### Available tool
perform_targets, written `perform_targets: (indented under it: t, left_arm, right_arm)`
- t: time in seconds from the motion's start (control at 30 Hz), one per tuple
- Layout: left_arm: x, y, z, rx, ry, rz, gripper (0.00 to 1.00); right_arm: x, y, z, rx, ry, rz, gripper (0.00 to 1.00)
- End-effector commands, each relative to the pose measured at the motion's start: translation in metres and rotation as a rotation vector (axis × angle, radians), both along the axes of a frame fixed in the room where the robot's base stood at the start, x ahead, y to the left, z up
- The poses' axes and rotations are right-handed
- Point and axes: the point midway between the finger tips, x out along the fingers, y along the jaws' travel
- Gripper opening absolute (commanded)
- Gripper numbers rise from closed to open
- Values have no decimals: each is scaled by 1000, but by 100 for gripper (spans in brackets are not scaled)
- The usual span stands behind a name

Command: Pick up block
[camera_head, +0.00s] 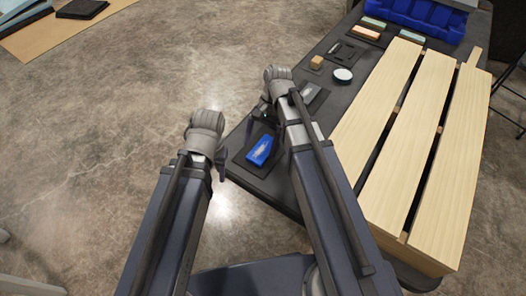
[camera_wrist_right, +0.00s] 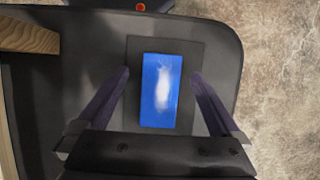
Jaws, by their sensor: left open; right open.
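A blue block (camera_head: 260,150) with a whitish patch lies on a dark square pad (camera_head: 242,157) at the near left end of the dark table. In the right wrist view the block (camera_wrist_right: 148,92) sits upright in the frame on its pad (camera_wrist_right: 189,54). My right gripper (camera_wrist_right: 160,76) is open, with one finger on each side of the block and a visible gap to it. In the head view my right gripper (camera_head: 268,116) is over the table just beyond the block. My left gripper (camera_head: 203,166) is open and empty, left of the table edge over the floor.
Wooden slats (camera_head: 398,130) cover the table's right side. Farther back are a tan block (camera_head: 316,62), a white disc (camera_head: 342,76), a pale grey piece (camera_head: 312,94), several coloured blocks (camera_head: 366,34) and a blue bin (camera_head: 425,14).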

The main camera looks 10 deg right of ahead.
Motion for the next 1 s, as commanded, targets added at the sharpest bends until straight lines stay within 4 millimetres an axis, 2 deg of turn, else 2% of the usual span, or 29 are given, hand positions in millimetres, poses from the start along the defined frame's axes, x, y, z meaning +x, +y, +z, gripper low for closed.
perform_targets:
  t: [0.03, 0.3, 0.63, 1.0]
  left_arm:
    - [0, 0, -9, 0, 0, 0, 50]
    - [0, 0, -40, 0, 0, -1, 50]
    - [0, 0, -40, 0, 0, -1, 50]
    - [0, 0, -40, 0, 0, -1, 50]
  right_arm:
    - [-2, 3, -9, 0, 0, 1, 100]
    - [-11, 15, -40, 0, 0, 1, 100]
    - [-12, 17, -40, 0, 0, 1, 99]
    - [-12, 17, -40, 0, 0, 1, 57]
